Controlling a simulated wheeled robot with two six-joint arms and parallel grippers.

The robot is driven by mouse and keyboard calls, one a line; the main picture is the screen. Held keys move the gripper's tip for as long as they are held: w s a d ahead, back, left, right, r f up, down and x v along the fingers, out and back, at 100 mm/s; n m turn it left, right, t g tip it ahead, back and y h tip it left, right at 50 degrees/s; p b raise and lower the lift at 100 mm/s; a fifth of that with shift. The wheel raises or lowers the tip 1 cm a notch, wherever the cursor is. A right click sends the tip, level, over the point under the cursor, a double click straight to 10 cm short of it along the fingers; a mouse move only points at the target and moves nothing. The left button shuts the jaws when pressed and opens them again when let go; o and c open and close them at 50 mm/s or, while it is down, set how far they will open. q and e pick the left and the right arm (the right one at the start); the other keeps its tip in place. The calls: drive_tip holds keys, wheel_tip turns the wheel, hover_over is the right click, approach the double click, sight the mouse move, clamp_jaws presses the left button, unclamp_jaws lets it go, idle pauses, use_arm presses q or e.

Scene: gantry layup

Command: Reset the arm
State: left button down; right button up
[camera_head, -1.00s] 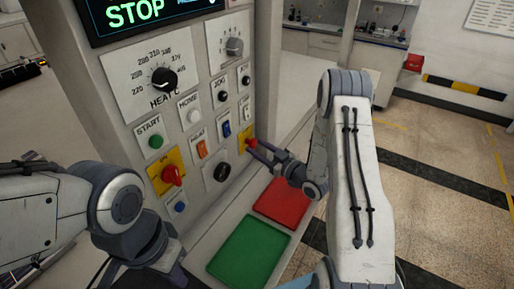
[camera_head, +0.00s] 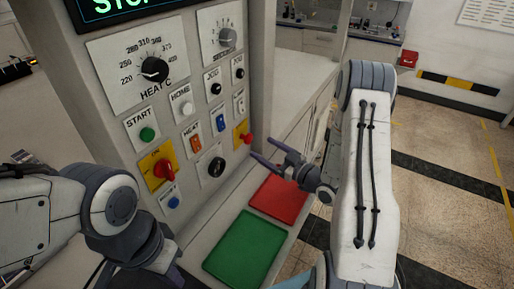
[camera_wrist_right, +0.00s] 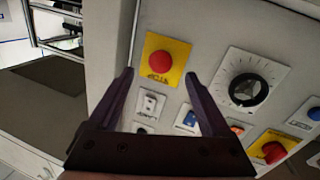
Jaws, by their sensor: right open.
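My right gripper (camera_head: 262,149) is open and empty in front of the panel, below and right of the red stop button (camera_head: 246,137) on its yellow plate. The gap between them shows no contact. In the right wrist view the open fingers (camera_wrist_right: 160,88) frame empty space, with the red button (camera_wrist_right: 159,61) beyond them. My right arm reaches in from the lower right. My left arm (camera_head: 115,205) is at the lower left; its fingers are out of view. The control panel carries a HEAT C knob (camera_head: 154,69) and a red rotary switch (camera_head: 163,169) on yellow.
A green pad (camera_head: 245,250) and a red pad (camera_head: 279,198) lie on the ledge below the panel. A green START button (camera_head: 147,134), rockers and a black knob (camera_head: 210,167) stand out from the panel. Open floor (camera_head: 440,210) lies to the right.

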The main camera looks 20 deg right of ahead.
drive_tip(key=b+v, duration=0.1)
drive_tip(key=v, duration=0.4)
drive_tip(key=w+a+n+g+h, duration=0.2)
drive_tip(key=a+g+h, duration=0.3)
drive_tip(key=a+g, duration=0.5)
drive_tip(key=s+a+r+g, duration=0.2)
drive_tip(key=s+a, duration=0.2)
drive_tip(key=s, duration=0.5)
drive_tip(key=s+a+r+g+h, duration=0.1)
drive_tip(key=s+a, duration=0.3)
drive_tip(key=s, duration=0.6)
drive_tip(key=s+a+r+m+g, duration=0.1)
drive_tip(key=s+a+r+g, duration=0.1)
drive_tip(key=s+a, duration=0.3)
drive_tip(key=s+g, duration=0.1)
drive_tip(key=s, duration=0.3)
drive_tip(key=shift+s+r+h, duration=0.2)
drive_tip(key=shift+r+h, duration=0.1)
drive_tip(key=shift+r, duration=0.05)
